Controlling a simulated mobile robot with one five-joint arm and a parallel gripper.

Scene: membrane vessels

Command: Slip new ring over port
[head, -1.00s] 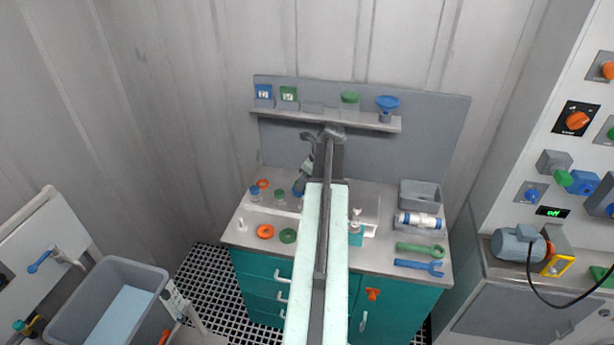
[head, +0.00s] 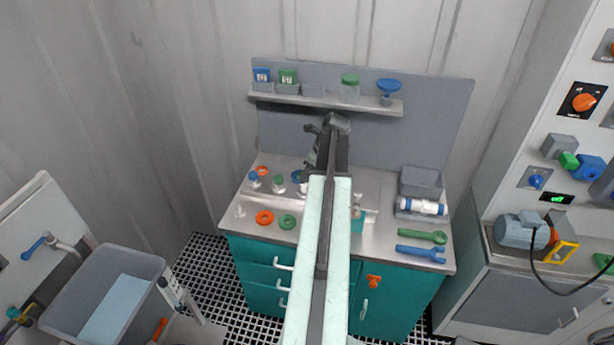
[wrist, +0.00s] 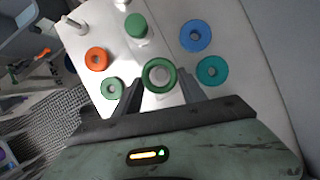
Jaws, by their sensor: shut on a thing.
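My gripper (wrist: 160,92) is shut on a green ring (wrist: 159,75), held flat between its fingertips above the grey worktop in the wrist view. Through the ring's hole I see a grey surface; I cannot tell whether it is a port or the worktop. In the head view my gripper (head: 325,128) is over the back of the worktop, and my arm hides the ring it holds. A green-capped vessel (wrist: 136,26) stands close by in the wrist view. The port cannot be made out clearly.
Orange (wrist: 96,59), green (wrist: 112,88), blue (wrist: 195,36) and teal (wrist: 211,70) rings lie around the gripper. A blue-capped vessel (head: 253,179) stands at the left. A shelf (head: 325,101) runs behind. Two wrenches (head: 422,237) lie on the right.

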